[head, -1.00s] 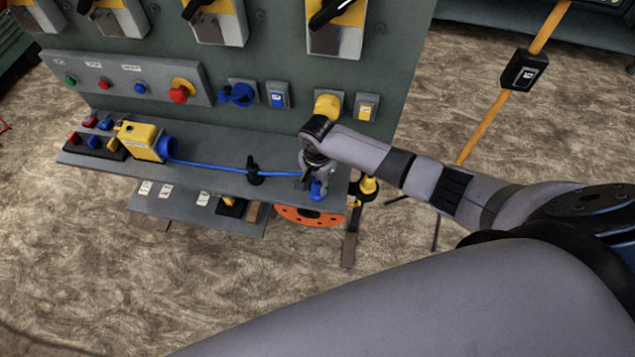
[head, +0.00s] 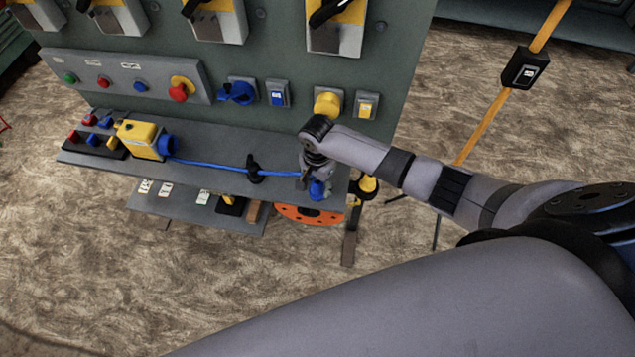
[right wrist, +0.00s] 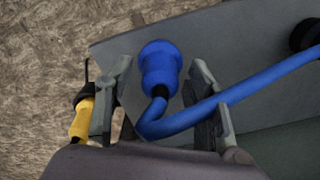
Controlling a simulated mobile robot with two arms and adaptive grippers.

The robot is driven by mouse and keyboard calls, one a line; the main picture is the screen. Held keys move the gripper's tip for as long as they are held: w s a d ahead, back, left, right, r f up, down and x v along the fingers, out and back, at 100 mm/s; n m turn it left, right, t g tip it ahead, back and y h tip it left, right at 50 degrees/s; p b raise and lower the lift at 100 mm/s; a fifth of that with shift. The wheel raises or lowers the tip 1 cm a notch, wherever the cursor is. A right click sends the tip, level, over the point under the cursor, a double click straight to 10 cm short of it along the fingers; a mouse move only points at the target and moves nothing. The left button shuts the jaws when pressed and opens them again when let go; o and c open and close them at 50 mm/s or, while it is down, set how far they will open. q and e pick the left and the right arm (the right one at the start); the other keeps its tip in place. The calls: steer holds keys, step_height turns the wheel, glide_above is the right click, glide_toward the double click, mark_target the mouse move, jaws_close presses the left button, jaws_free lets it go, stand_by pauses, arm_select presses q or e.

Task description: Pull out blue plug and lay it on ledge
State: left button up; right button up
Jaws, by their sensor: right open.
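The blue plug (head: 319,190) is at the right end of the grey ledge (head: 215,172), below my right gripper (head: 312,180). In the right wrist view the plug (right wrist: 160,68) lies over the ledge (right wrist: 230,45), between the spread fingers of my right gripper (right wrist: 170,95). The fingers are open, with visible gaps on both sides of the plug. Its blue cable (head: 215,165) runs left along the ledge; in the wrist view it bends and passes by the right finger. My left gripper is not in view.
A yellow box with a blue socket (head: 143,140) stands on the ledge at left. A black clip (head: 255,172) sits around the cable. A blue panel socket (head: 237,93) and a yellow one (head: 327,102) are above. A yellow plug (right wrist: 80,122) hangs beside the ledge end.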

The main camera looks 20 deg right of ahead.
step_height(320, 180, up, 12)
stand_by(0.4)
